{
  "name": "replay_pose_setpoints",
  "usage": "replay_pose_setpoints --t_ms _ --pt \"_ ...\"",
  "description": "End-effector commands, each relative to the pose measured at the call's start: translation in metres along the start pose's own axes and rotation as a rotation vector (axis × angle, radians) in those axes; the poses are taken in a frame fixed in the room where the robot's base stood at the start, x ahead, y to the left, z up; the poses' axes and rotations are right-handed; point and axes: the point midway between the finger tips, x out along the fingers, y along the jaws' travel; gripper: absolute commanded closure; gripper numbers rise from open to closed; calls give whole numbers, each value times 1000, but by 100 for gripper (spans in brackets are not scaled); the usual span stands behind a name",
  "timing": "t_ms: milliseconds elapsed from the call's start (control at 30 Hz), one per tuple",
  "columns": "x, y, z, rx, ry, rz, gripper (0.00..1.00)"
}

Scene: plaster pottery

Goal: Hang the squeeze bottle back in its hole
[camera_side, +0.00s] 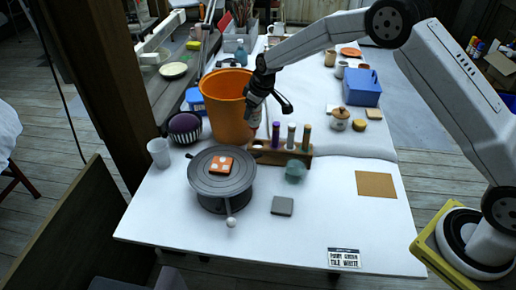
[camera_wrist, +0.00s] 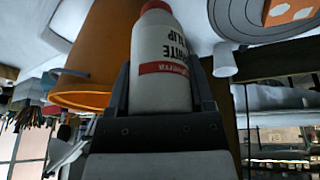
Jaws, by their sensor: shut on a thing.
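The squeeze bottle (camera_wrist: 160,60) is white with a red end, a red band and dark lettering. My gripper (camera_wrist: 162,95) is shut on it, one dark finger on each side. In the side view my gripper (camera_side: 256,98) hangs beside the orange bucket, with the bottle (camera_side: 255,119) partly showing below it. The wooden rack (camera_side: 287,157) stands on the table just below the bottle and holds several bottles with purple, white and tan tops. The rack's left end, under the bottle, looks free. I cannot tell whether the bottle touches the rack.
The orange bucket (camera_side: 228,118) stands close at the left of my gripper. A grey turntable (camera_side: 222,178) with an orange tile is in front of the rack. A teal lump (camera_side: 295,171) and a grey block (camera_side: 282,206) lie near the rack. The front right table is mostly clear.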

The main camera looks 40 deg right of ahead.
Motion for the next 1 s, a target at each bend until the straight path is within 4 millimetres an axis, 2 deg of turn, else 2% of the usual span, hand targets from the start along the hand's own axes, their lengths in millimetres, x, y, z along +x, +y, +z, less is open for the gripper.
replay_pose_setpoints --t_ms 100,200,567,1000 --pt "3 13 3 0 4 6 49" --pt "5 16 4 -2 4 7 49" --pt "8 15 6 -2 3 7 49" --pt "29 14 13 -3 3 7 49"
